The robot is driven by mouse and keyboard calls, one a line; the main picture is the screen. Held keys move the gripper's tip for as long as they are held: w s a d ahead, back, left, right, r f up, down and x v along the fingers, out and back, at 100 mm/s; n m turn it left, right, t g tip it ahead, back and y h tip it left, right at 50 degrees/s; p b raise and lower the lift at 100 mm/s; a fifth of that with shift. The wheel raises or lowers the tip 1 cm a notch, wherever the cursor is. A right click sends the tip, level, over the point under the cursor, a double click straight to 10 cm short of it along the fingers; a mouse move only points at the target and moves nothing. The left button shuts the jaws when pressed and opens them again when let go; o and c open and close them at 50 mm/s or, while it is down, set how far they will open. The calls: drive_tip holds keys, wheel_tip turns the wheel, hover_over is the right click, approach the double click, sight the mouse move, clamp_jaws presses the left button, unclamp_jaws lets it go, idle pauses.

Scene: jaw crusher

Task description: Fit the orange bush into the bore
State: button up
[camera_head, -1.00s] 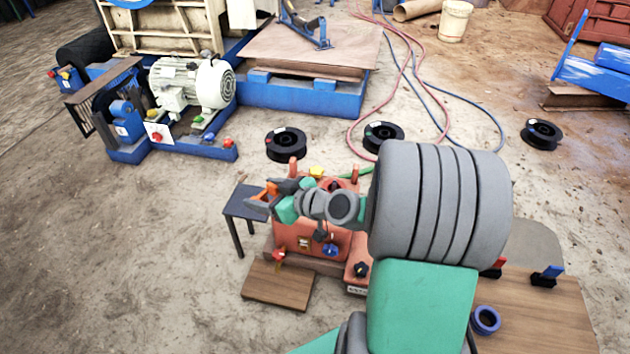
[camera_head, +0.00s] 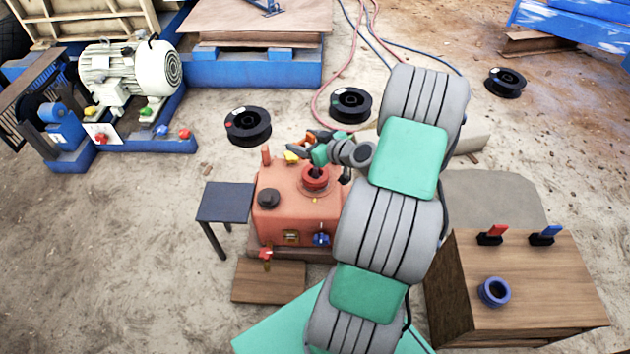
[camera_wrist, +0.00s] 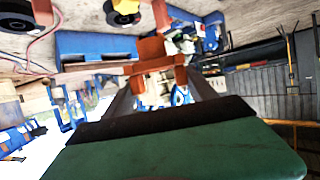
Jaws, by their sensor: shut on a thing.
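My gripper (camera_head: 306,146) is above and behind the orange housing (camera_head: 290,215), with its fingers pointing left. It is shut on the orange bush (camera_wrist: 152,56), which shows between the dark fingers in the wrist view. In the head view the bush is small and partly hidden by the fingers. A red ring (camera_head: 315,175) with a dark centre stands on top of the housing, below and near my gripper; it looks like the bore, but I cannot be sure. The bush is apart from it.
A black knob (camera_head: 268,198) and a yellow knob (camera_head: 291,157) are on the housing. A dark small table (camera_head: 226,201) stands to its left. A wooden box (camera_head: 560,290) at right carries a blue ring (camera_head: 494,292). Black spools (camera_head: 248,126) lie behind. Open floor lies at left.

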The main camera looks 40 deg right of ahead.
drive_tip(key=shift+m+h, duration=0.3)
drive_tip(key=shift+h, duration=0.1)
drive_tip(key=d+f, duration=0.3)
drive_tip(key=shift+s+d, duration=0.3)
wheel_tip(320, 180, down, 10)
drive_tip(key=b, duration=0.4)
drive_tip(key=shift+f, duration=0.15)
drive_tip(key=o, duration=1.7)
drive_tip(key=shift+c, duration=0.2)
